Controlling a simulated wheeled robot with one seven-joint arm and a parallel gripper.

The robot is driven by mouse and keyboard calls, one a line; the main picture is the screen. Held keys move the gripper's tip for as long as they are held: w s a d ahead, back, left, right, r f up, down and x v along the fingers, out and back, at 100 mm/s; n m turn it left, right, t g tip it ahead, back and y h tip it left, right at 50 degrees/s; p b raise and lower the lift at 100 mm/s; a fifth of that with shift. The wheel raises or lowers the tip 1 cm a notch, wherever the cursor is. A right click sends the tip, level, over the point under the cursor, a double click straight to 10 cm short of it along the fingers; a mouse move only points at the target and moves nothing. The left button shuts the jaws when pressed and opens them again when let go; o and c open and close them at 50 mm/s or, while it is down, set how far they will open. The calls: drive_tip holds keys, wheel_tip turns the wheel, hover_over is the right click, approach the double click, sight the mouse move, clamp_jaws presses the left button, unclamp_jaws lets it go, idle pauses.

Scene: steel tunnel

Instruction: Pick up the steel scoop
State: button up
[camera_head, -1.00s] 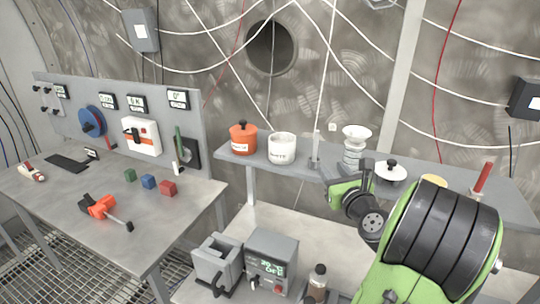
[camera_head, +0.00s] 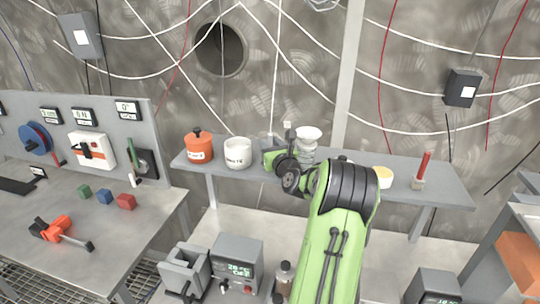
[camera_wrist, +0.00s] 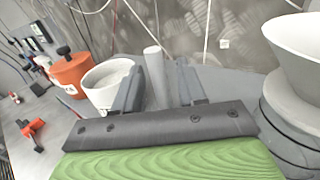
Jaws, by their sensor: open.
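A pale grey upright rod (camera_wrist: 155,76), which looks like the handle of the steel scoop, stands in the wrist view between the two fingers of my gripper (camera_wrist: 158,70). Gaps show on both sides of it, and the fingers are open. The scoop's lower end is hidden behind the gripper body. In the head view my gripper (camera_head: 267,142) is at the shelf, just right of the white labelled pot (camera_head: 238,153); the scoop cannot be made out there.
The grey shelf (camera_head: 445,188) also holds an orange lidded pot (camera_head: 199,148), a white funnel-topped stand (camera_head: 309,137), a yellow-topped jar (camera_head: 383,177) and a red stick in a holder (camera_head: 422,170). A bench (camera_head: 75,265) with coloured blocks stands at left.

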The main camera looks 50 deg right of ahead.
drive_tip(key=shift+s, duration=0.15)
drive_tip(key=shift+c, duration=1)
clamp_jaws()
